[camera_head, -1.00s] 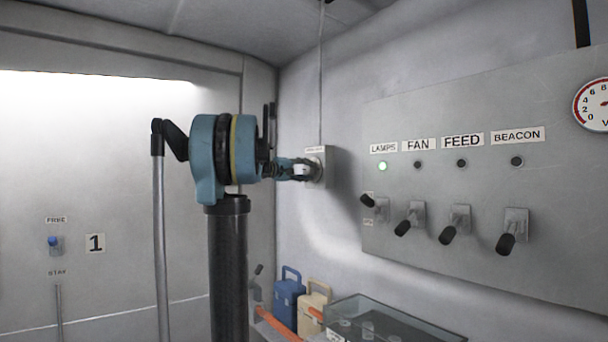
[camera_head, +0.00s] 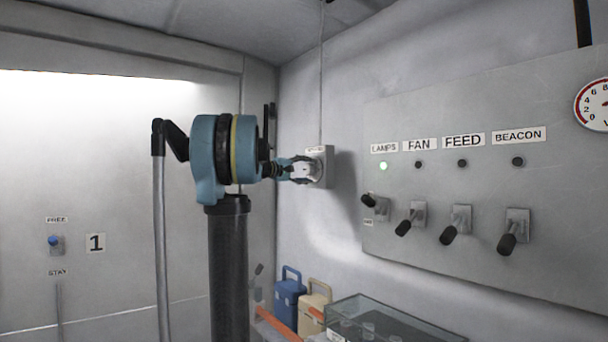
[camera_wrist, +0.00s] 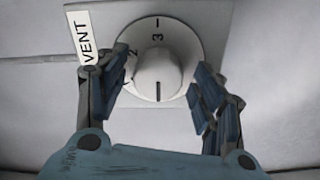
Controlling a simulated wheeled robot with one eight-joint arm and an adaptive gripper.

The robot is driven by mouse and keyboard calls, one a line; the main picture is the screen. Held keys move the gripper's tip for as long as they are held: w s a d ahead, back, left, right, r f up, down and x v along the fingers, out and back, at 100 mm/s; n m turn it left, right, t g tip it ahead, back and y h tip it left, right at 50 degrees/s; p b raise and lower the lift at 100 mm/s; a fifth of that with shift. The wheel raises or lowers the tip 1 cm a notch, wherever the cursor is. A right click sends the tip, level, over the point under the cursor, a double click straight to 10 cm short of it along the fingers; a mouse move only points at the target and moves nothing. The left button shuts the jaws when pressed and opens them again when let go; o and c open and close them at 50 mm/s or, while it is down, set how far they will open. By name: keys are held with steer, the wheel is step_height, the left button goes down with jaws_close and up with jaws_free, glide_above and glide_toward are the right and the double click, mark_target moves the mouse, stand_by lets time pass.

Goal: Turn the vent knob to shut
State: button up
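The vent knob (camera_wrist: 158,75) is a pale round knob with a raised middle on a numbered dial. The figures 2 and 3 show, and a dark line on it points down in the wrist view. A VENT label (camera_wrist: 86,40) is beside it. In the head view the knob's grey box (camera_head: 320,166) is on the wall, partly hidden by my gripper (camera_head: 303,170). In the wrist view my gripper (camera_wrist: 160,72) has one finger at each side of the knob's raised middle, with visible gaps. Some dial markings are hidden by the left finger.
A switch panel (camera_head: 480,265) with several levers and labels is on the wall to the right. Blue (camera_head: 289,300) and cream (camera_head: 316,302) cases and a glass-topped box (camera_head: 400,322) stand below. The wall between knob box and panel is clear.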

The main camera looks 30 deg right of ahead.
steer(key=a, duration=1.2)
steer(key=shift+s, duration=0.45)
steer(key=s+a+f+y, duration=0.6)
steer(key=s+a+f, duration=0.4)
steer(key=f, duration=0.7)
steer(key=s+a+f+n+y, duration=0.1)
steer(key=s+a+f+y, duration=0.5)
steer(key=f, duration=1.2)
steer(key=s+a+f+n+y, duration=0.1)
steer(key=s+a+f+y, duration=0.5)
steer(key=s+a+f, duration=0.8)
steer(key=a+f, duration=0.3)
steer(key=f, duration=0.1)
steer(key=shift+s+a+f+t, duration=0.25)
steer(key=shift+a+t, duration=0.05)
steer(key=shift+a, duration=0.1)
